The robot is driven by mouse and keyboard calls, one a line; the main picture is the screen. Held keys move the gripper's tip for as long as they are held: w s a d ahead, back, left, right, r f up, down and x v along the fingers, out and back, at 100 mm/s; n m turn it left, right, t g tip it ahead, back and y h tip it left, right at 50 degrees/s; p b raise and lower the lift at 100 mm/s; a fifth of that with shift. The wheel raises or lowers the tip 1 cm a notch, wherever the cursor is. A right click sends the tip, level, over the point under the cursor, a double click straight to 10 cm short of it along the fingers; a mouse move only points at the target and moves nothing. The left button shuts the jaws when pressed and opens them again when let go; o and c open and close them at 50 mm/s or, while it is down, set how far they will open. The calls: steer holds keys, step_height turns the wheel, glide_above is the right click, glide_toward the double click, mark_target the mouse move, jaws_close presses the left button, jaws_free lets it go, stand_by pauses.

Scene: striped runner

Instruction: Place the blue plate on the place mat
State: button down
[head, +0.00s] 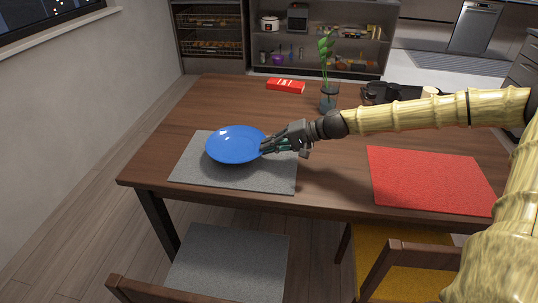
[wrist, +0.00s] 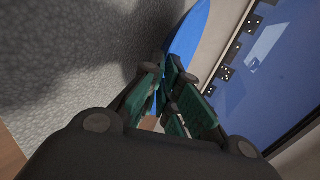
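The blue plate (head: 236,142) is over the grey place mat (head: 193,176) at the left of the table in the head view. My gripper (head: 270,146) is at the plate's right edge, shut on its rim. In the wrist view my gripper's green-padded fingers (wrist: 168,95) close around the blue plate (wrist: 188,38), seen nearly edge-on. The grey mat (wrist: 60,60) fills the left of that view, with a dark shadow on it. The plate appears a little above the mat; the exact gap is hard to tell.
A red place mat (head: 428,181) lies at the table's right. A glass vase with a plant (head: 328,97), a red box (head: 286,86) and dark cups (head: 380,92) stand toward the back. Chairs (head: 228,262) are along the front edge. The middle of the table is mostly clear.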

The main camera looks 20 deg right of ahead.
mark_target(270, 161)
steer(key=shift+s+f, duration=0.1)
steer(key=shift+f, duration=1.6)
steer(key=c, duration=1.9)
jaws_free()
steer(key=shift+s+d+r, duration=0.2)
steer(key=shift+d+r, duration=0.1)
steer(key=shift+d, duration=0.05)
steer(key=shift+p+v, duration=1.4)
steer(key=shift+v, duration=3)
steer(key=shift+p+v, duration=0.55)
steer(key=shift+v, duration=0.5)
steer(key=shift+s+f, duration=0.1)
steer(key=shift+s, duration=0.05)
